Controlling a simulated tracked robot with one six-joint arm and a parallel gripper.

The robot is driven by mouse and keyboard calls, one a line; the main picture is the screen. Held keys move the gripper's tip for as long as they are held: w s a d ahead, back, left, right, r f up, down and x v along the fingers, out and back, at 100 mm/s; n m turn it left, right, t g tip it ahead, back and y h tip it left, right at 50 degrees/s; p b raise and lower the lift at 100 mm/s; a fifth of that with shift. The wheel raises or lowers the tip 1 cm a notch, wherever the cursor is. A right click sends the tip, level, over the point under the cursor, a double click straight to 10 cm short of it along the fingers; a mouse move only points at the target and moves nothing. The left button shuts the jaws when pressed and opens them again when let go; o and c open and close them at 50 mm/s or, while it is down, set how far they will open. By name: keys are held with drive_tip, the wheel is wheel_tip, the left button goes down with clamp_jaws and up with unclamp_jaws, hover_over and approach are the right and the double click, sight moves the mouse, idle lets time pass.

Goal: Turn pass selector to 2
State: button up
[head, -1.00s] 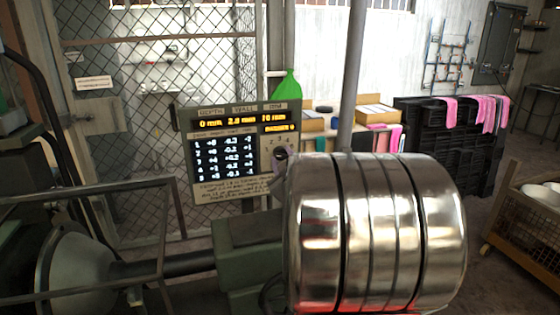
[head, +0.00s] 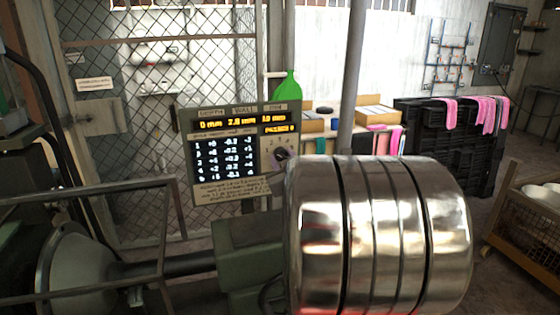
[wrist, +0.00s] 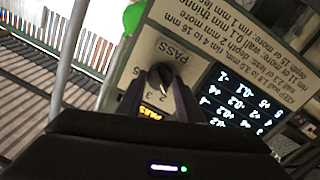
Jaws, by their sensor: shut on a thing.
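The pass selector is a small dark knob (head: 282,154) on a pale plate at the lower right of the display panel (head: 222,155) in the head view. In the wrist view the black knob (wrist: 158,76) sits below the word PASS, with the panel turned nearly upside down. Numerals show beside it, but I cannot tell which one it points to. My gripper (wrist: 157,91) has its dark fingers on either side of the knob, shut on it. In the head view the fingers are hard to make out. A line on the panel seems to read PASSES 0.
A large shiny metal drum shape (head: 380,235) fills the lower right foreground. Green machinery (head: 250,255) stands below the panel. A wire mesh fence is behind it. A green bottle (head: 287,85) and boxes stand behind the panel, and black crates (head: 450,145) are further right.

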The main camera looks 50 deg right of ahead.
drive_tip(key=shift+a+f+m+y, duration=0.15)
drive_tip(key=shift+f+m, duration=0.1)
drive_tip(key=shift+m, duration=0.55)
drive_tip(key=shift+d+f+m+y, duration=0.1)
drive_tip(key=shift+f+m+y, duration=0.1)
drive_tip(key=shift+m, duration=0.6)
drive_tip(key=o, duration=0.7)
drive_tip(key=shift+w, duration=0.1)
drive_tip(key=o, duration=0.3)
drive_tip(key=shift+r, duration=0.25)
drive_tip(key=shift+o, duration=0.2)
drive_tip(key=shift+s+a+r, duration=0.15)
drive_tip(key=shift+s+a, duration=0.1)
drive_tip(key=shift+s, duration=0.2)
drive_tip(key=v, duration=1.2)
drive_tip(key=shift+s+a, duration=0.25)
drive_tip(key=shift+a, duration=0.05)
